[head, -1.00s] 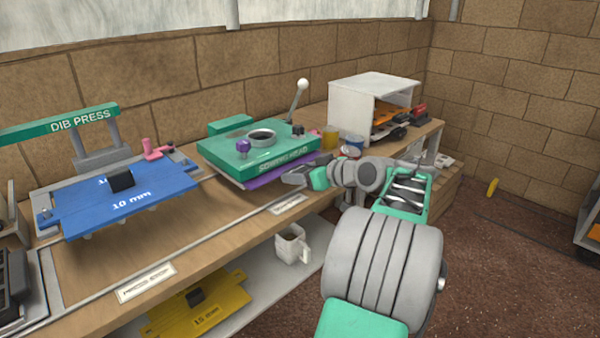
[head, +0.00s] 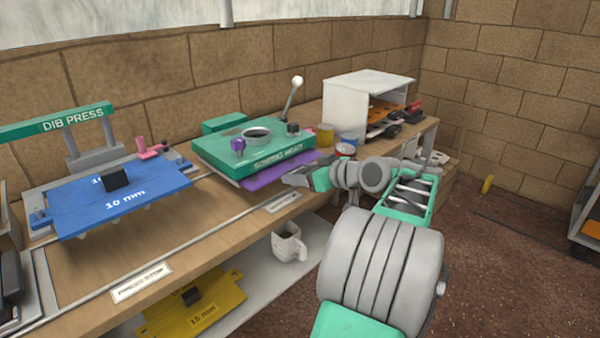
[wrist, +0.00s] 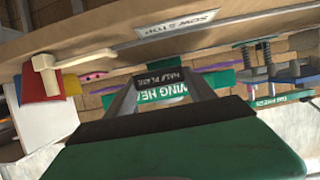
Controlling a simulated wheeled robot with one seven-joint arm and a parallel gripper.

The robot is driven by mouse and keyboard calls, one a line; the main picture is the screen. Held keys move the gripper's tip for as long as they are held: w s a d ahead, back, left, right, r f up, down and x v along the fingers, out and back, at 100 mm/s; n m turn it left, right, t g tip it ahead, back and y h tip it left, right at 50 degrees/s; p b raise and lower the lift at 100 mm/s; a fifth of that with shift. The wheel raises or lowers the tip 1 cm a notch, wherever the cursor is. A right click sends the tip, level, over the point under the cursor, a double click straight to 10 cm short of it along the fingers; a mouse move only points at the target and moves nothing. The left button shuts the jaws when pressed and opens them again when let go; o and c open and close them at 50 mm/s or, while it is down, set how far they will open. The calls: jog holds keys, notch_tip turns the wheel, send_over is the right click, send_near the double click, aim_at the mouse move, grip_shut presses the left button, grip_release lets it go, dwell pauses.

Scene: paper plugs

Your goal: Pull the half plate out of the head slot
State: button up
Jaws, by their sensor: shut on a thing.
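The green sowing head (head: 215,150) stands on the bench, with a round opening, a purple knob and a lever on top. The purple half plate (head: 265,176) lies low in its front slot, and a strip of it sticks out toward the bench's front edge. My gripper (head: 292,178) is at the plate's front edge. In the wrist view my gripper (wrist: 160,88) has its fingers on both sides of a dark tab (wrist: 158,78) lettered "HALF PLATE" and is shut on it. The plate's back part is hidden inside the head.
A blue 10 mm plate (head: 125,200) sits at the dib press on the left. A white open cabinet (head: 348,108) and small tins stand right of the head. A mug (head: 289,243) and a yellow 15 mm plate (head: 205,312) are on the lower shelf.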

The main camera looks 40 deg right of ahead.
jog(key=s+p, duration=0.2)
jog(key=s, duration=1.2)
jog(key=shift+s+d, duration=0.25)
jog(key=shift+s, duration=0.05)
dwell(2.5)
jog(key=shift+s+p, duration=1.2)
jog(key=shift+p, duration=1.15)
jog(key=s+p, duration=0.3)
jog(key=p, duration=0.1)
